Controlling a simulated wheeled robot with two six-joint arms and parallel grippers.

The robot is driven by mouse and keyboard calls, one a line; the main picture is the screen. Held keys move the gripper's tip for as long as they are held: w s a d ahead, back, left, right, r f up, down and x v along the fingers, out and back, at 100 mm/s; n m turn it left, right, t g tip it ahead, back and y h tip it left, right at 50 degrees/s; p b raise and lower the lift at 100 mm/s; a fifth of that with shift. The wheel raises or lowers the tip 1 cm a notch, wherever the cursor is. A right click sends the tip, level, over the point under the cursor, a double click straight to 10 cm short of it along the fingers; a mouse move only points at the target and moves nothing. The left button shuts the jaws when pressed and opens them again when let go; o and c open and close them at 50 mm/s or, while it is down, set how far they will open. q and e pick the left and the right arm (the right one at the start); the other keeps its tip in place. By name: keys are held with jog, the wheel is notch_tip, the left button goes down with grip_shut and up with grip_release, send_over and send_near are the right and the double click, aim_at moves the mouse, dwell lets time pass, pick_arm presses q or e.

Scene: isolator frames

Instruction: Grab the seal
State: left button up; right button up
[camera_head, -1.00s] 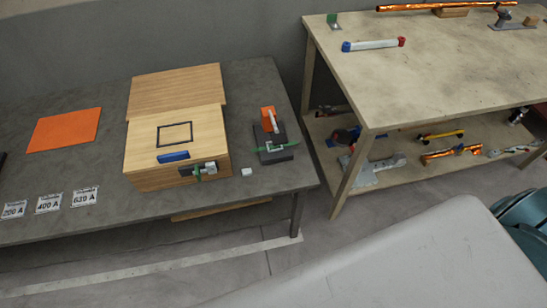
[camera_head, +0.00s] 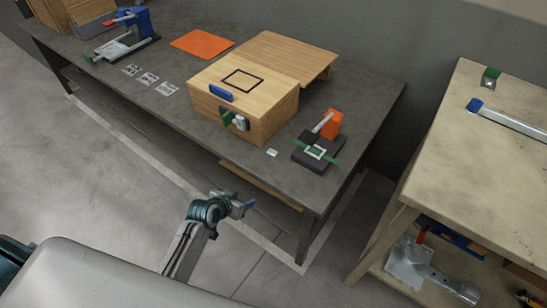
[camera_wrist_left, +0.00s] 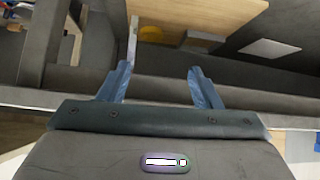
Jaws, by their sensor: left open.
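A small white block (camera_head: 272,152), which may be the seal, lies on the dark table (camera_head: 372,103) just in front of the wooden box (camera_head: 268,98). A green and light grey fitting sits on the box's front (camera_head: 236,121). My left gripper (camera_head: 248,205) is in front of the table's near edge, apart from the block and empty. Its blue-grey fingers stand apart in the left wrist view (camera_wrist_left: 158,70). I cannot make out the block in that view. My right gripper is out of view.
A black device with an orange block (camera_head: 332,124) stands right of the white block. An orange sheet (camera_head: 202,43), several printed cards (camera_head: 148,78) and a blue-handled device (camera_head: 132,18) are farther left. A wooden bench (camera_head: 490,165) stands right, across a gap.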

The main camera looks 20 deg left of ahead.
aim_at(273, 152)
pick_arm(q)
jog(key=w+d+r+m+t+h, duration=0.1)
jog(key=w+r, duration=0.2)
jog(key=r, duration=0.3)
jog(key=w+d+r+t+h, duration=0.1)
jog(key=w+r+t, duration=0.15)
jog(key=r, duration=0.35)
jog(key=shift+g, duration=0.35)
jog(key=x, duration=0.5)
jog(key=shift+w+r, duration=0.25)
jog(key=shift+w, duration=0.2)
jog(key=shift+x, duration=0.95)
jog(key=x, duration=0.3)
jog(key=shift+f+p, duration=0.35)
jog(key=shift+f, duration=0.1)
jog(key=shift+w+d+f, duration=0.15)
jog(key=shift+w+f, duration=0.1)
jog(key=shift+w, duration=0.1)
jog(key=c, duration=1.1)
jog(key=shift+o, duration=0.2)
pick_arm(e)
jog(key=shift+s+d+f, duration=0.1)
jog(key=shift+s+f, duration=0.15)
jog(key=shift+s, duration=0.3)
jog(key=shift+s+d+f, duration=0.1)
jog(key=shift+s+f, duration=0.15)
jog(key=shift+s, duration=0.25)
